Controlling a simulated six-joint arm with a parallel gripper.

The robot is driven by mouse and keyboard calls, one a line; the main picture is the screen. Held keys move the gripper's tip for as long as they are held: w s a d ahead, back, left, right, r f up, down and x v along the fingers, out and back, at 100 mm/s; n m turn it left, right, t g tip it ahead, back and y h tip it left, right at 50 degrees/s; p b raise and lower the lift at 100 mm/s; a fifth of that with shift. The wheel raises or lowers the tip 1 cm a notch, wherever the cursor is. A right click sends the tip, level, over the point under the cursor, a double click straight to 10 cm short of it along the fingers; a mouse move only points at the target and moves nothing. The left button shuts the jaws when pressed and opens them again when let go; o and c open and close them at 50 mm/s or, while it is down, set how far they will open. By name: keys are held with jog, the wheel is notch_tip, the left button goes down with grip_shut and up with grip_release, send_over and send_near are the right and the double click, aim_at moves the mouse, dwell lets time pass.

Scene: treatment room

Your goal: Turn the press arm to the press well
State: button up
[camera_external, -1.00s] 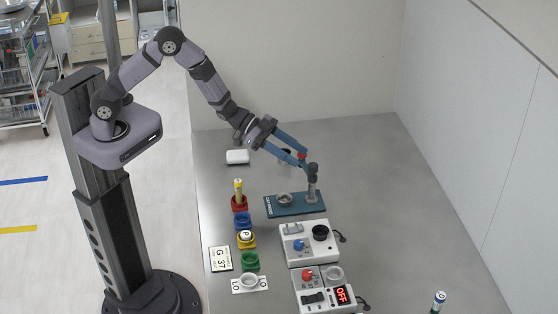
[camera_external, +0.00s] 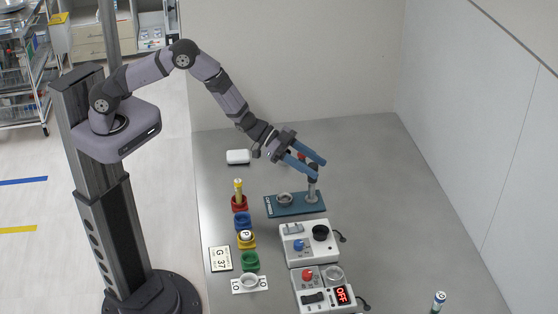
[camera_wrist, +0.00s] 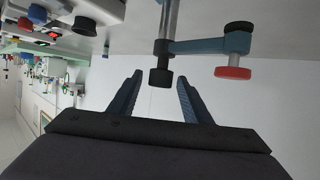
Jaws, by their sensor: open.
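The press stands on a teal base plate (camera_external: 270,210) with the round press well (camera_external: 284,199) at its left and an upright post (camera_external: 312,190) at its right. The teal press arm (camera_wrist: 200,46) runs from the post to a black pad and a red knob (camera_wrist: 233,72), seen upside down in the wrist view. In the external view the red knob is mostly behind my fingers; the arm points away from the well, toward the back. My gripper (camera_external: 318,170) is open at the post top. The post's black cap (camera_wrist: 160,78) appears between the fingertips; contact cannot be told.
Red, blue, yellow and green holders (camera_external: 242,222) line the left. White devices with knobs (camera_external: 310,243) stand in front of the press. A white box (camera_external: 238,157) lies at the back left.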

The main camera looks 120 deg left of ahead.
jog(key=shift+w, duration=0.1)
jog(key=shift+c, duration=0.2)
grip_shut()
